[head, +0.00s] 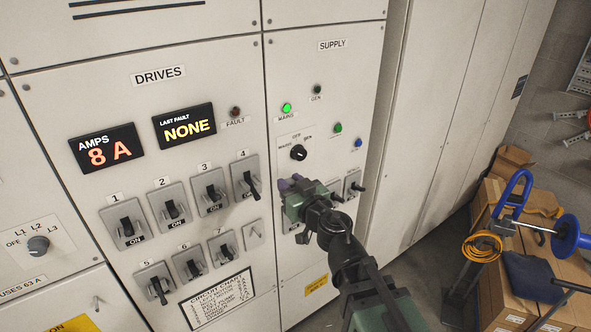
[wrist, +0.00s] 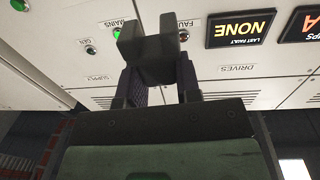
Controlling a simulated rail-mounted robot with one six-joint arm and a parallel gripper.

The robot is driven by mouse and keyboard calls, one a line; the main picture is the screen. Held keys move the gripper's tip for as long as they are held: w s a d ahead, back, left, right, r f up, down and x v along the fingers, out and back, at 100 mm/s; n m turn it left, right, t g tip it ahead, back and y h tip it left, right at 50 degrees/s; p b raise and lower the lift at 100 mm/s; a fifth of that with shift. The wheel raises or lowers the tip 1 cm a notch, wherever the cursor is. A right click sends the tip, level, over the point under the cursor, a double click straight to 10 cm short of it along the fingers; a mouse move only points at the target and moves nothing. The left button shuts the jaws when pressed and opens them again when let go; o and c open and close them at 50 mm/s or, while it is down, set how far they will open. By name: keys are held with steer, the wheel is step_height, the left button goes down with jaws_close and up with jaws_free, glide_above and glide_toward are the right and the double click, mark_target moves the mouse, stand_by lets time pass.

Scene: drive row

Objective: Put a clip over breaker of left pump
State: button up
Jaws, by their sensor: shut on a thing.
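My gripper (head: 289,184) is in front of the supply panel, right of breaker 4 (head: 245,178). In the wrist view my gripper (wrist: 150,85) is shut on a dark grey notched block, the clip (wrist: 150,45); I cannot make the clip out in the head view. Breakers 1 (head: 127,222), 2 (head: 170,207) and 3 (head: 209,192) line the upper row with 4. Breakers 5 (head: 156,284), 6 (head: 190,264) and 7 (head: 223,247) are below. Black levers show; several ON labels are visible. The circuit chart (head: 215,298) is too small to read, so the left pump's number is unclear.
A rotary switch (head: 299,152) is above my gripper. Two more breakers, one of them (head: 353,184), are partly behind my arm. Cardboard boxes (head: 515,255) and a blue-handled trolley (head: 512,190) stand at right. The space before the drives panel is clear.

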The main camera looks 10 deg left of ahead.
steer(key=shift+s+d, duration=0.1)
steer(key=shift+n+g+y, duration=0.4)
steer(key=shift+y, duration=0.1)
steer(key=shift+s+a, duration=0.25)
steer(key=shift+a, duration=0.15)
glide_above(246, 167)
steer(key=v, duration=0.3)
steer(key=shift+w, duration=0.1)
step_height(246, 167, down, 3)
steer(key=b, duration=0.3)
step_height(246, 167, down, 4)
steer(key=b, duration=0.4)
steer(key=shift+f+b, duration=0.25)
steer(key=shift+b, duration=0.05)
steer(key=shift+a+r, duration=0.1)
steer(key=shift+r, duration=0.15)
steer(key=shift+c, duration=0.4)
steer(key=shift+f, duration=0.2)
steer(key=o, duration=1)
